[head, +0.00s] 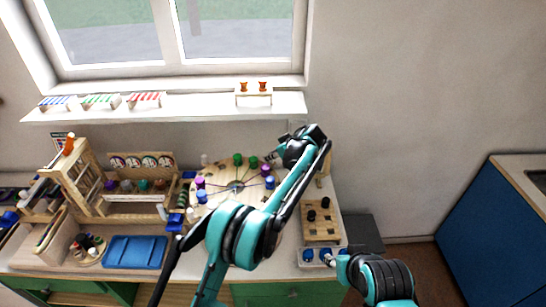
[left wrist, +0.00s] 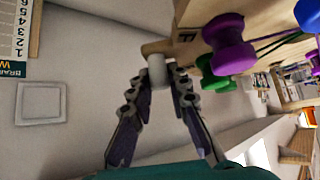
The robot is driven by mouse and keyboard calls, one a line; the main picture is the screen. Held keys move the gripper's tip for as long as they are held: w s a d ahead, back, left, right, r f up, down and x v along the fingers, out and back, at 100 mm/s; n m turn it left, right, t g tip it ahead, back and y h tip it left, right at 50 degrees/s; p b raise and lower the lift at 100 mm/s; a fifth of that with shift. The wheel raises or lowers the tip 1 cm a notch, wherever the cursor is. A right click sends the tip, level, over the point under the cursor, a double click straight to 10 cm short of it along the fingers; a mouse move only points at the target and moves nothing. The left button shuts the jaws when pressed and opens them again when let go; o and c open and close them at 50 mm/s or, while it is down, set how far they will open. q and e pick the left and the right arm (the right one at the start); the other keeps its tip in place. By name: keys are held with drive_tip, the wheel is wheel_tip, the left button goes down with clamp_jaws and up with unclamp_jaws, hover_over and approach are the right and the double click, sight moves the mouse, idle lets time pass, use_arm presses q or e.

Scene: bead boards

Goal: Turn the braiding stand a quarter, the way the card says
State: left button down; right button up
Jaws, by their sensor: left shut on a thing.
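The braiding stand (head: 216,178) is a round pale wooden disc on the counter, with purple, blue and green bobbins around its rim and threads running to its centre. In the left wrist view its edge (left wrist: 195,12) shows a purple bobbin (left wrist: 230,28) and a green one. A wooden handle peg with a pale end (left wrist: 157,70) sticks out of that edge. My left gripper (head: 287,150) is at the stand's back right, its fingers (left wrist: 158,82) shut on the peg. A card (left wrist: 14,40) with numbers is partly in view on the wall.
A wooden block with black knobs (head: 319,232) stands right of the stand. A blue tray (head: 134,252) and a wooden rack (head: 78,178) are at the left. A shelf (head: 205,107) under the window holds striped stalls. A wall plate (left wrist: 40,103) shows in the left wrist view.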

idle(0.4)
use_arm(q)
drive_tip(key=c, duration=1.4)
unclamp_jaws()
drive_tip(key=v, duration=1.2)
drive_tip(key=shift+a, duration=0.1)
